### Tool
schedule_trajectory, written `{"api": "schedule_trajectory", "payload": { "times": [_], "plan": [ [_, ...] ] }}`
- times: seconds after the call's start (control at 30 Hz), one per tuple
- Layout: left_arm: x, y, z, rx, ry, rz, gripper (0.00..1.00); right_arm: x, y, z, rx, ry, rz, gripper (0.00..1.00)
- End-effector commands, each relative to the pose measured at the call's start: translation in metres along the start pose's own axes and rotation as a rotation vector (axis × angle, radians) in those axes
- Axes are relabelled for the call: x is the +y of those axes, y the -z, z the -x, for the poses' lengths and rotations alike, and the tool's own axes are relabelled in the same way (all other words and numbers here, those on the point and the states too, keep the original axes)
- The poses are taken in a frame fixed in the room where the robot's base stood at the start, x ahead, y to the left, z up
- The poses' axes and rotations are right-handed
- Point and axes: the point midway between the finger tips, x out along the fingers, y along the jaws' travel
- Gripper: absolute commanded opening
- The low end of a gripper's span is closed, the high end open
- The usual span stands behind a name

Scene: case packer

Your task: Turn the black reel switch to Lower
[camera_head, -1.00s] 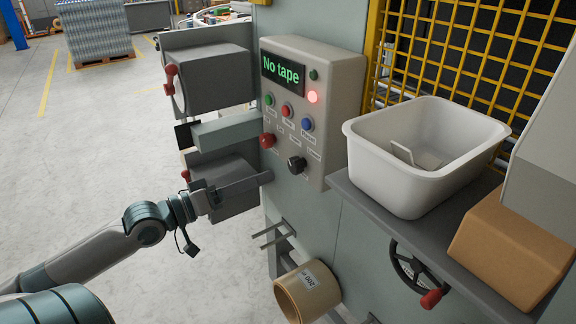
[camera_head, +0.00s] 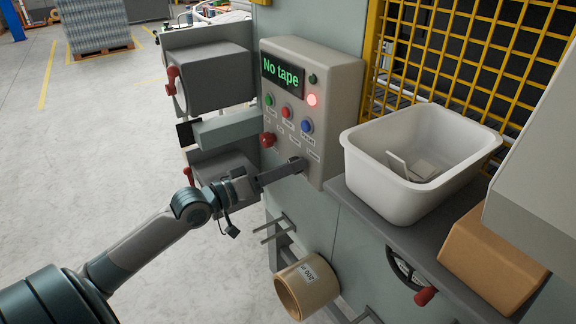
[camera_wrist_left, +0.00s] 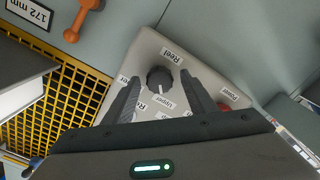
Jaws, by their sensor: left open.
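The black reel switch (camera_wrist_left: 159,77) is a round knob with a pale pointer line on the grey control panel (camera_wrist_left: 145,50). In the head view my left gripper (camera_head: 285,172) reaches the lower part of the panel and mostly hides the knob. My right gripper is not in view.
A red knob (camera_head: 268,139) sits just above my left gripper. The panel's display (camera_head: 282,74) reads "No tape" and a red lamp (camera_head: 313,100) is lit. A white bin (camera_head: 375,190) and a brown box (camera_head: 490,262) stand to the right. A tape roll (camera_head: 306,288) is below.

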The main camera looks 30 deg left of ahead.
Motion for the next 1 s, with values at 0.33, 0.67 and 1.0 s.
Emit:
{"api": "schedule_trajectory", "payload": {
  "times": [0.33,0.67,1.0],
  "plan": [
    [0.0,-0.0003,-0.0038,0.0,0.0,0.0,0.51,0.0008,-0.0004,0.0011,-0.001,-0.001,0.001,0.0],
    [0.0,-0.0002,-0.0036,0.0,0.0,0.0,0.1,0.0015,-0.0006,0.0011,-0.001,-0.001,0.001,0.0],
    [-0.0001,-0.0004,-0.0036,-0.002,0.0,-0.048,0.1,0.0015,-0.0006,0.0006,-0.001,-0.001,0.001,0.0]
  ]
}}
